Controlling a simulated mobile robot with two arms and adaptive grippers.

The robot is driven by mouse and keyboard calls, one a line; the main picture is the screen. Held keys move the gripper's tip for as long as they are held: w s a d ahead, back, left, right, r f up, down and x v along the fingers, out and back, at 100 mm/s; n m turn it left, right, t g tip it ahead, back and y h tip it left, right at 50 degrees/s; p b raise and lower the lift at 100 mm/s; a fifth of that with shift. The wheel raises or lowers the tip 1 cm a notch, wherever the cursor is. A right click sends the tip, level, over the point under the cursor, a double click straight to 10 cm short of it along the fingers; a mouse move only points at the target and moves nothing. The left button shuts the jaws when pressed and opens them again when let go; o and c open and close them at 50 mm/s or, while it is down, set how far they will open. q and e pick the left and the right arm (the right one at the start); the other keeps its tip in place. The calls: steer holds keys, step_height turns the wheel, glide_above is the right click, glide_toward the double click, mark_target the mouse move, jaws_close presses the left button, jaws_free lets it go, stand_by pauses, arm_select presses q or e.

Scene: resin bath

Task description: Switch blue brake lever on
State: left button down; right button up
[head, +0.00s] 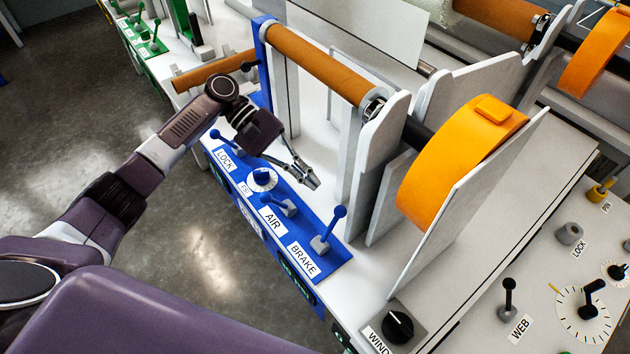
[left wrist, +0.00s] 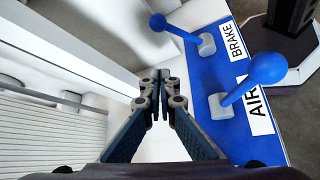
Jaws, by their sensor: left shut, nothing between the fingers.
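The blue brake lever (head: 338,213) stands on the blue panel (head: 343,256), above the BRAKE label (head: 303,260). Its ball knob sits up and to the right of its grey base in the head view. In the left wrist view the brake lever (left wrist: 158,22) is at the top, its knob pointing left from the base. My left gripper (head: 314,183) is shut and empty, above the back edge of the panel, up and left of the brake knob. In the left wrist view its fingertips (left wrist: 161,82) are together, apart from the levers. My right gripper is not in view.
The blue AIR lever (head: 267,198) is between my left gripper and the panel's front edge. A dial (head: 262,179) and the LOCK lever (head: 215,135) are further left. A grey upright plate (head: 377,150) and an orange roll (head: 460,155) stand to the right of the panel.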

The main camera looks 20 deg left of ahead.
mark_target(331, 227)
arm_select(q)
steer(key=p+x, duration=0.1)
steer(key=x, duration=0.6)
steer(key=shift+s+d+f, duration=0.1)
steer(key=shift+s+d, duration=0.05)
steer(key=shift+d, duration=0.1)
steer(key=shift+s+d+r+p, duration=0.15)
steer(key=shift+d+r+p, duration=0.1)
steer(key=shift+p, duration=0.2)
steer(key=shift+s+a+r+p, duration=0.1)
steer(key=shift+s+r+p, duration=0.45)
steer(key=shift+s+r, duration=0.4)
steer(key=shift+r, duration=0.25)
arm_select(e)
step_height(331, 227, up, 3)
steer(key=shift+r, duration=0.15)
